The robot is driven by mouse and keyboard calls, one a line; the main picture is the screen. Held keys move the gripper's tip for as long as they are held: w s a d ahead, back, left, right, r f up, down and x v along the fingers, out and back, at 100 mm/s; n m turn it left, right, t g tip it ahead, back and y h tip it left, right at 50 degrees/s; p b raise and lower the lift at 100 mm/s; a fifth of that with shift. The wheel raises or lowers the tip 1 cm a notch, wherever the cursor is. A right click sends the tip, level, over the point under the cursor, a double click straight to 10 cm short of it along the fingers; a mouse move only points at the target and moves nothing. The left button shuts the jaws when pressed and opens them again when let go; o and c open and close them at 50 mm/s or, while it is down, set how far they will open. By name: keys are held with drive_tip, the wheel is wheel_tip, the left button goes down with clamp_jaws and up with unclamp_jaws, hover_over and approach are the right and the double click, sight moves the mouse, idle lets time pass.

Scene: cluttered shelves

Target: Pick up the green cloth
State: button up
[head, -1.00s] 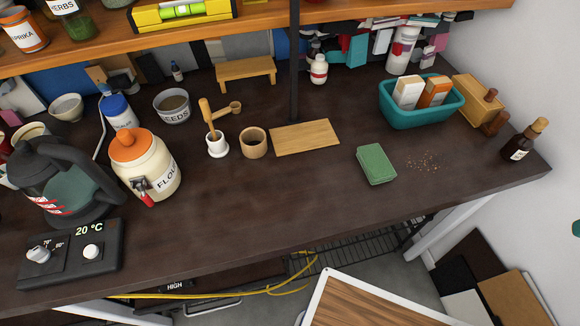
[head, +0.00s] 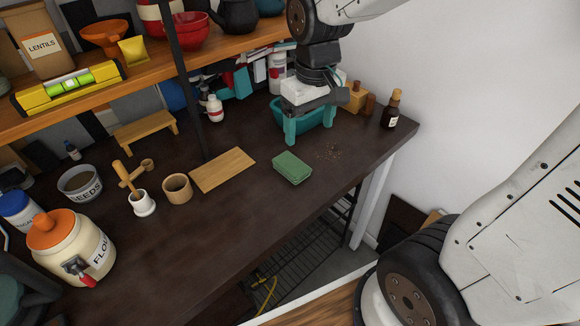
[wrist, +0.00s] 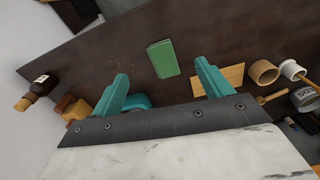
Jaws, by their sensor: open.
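The green cloth (head: 292,168) is a folded, block-like pad lying flat on the dark table, right of the wooden board. It also shows in the wrist view (wrist: 163,58), ahead of and between the two fingers. My gripper (head: 311,126) has teal fingers, points down and is open and empty. In the head view it is above the table beside the teal bin, a little behind and right of the cloth. In the wrist view my gripper (wrist: 166,84) is apart from the cloth.
A wooden board (head: 223,170) lies left of the cloth. Crumbs (head: 329,153) lie to its right. The teal bin (head: 318,118) is partly hidden behind my gripper, with a brown bottle (head: 391,109) further right. The table front is clear; a shelf (head: 150,62) overhangs the back left.

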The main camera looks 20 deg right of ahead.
drive_tip(key=n, duration=0.1)
hover_over(288, 161)
drive_tip(key=shift+g, duration=0.3)
wheel_tip(288, 161, down, 8)
drive_tip(key=shift+a+f, duration=0.1)
drive_tip(key=shift+f, duration=0.1)
wheel_tip(288, 161, down, 8)
drive_tip(key=shift+r, duration=0.1)
drive_tip(key=c, duration=1.1)
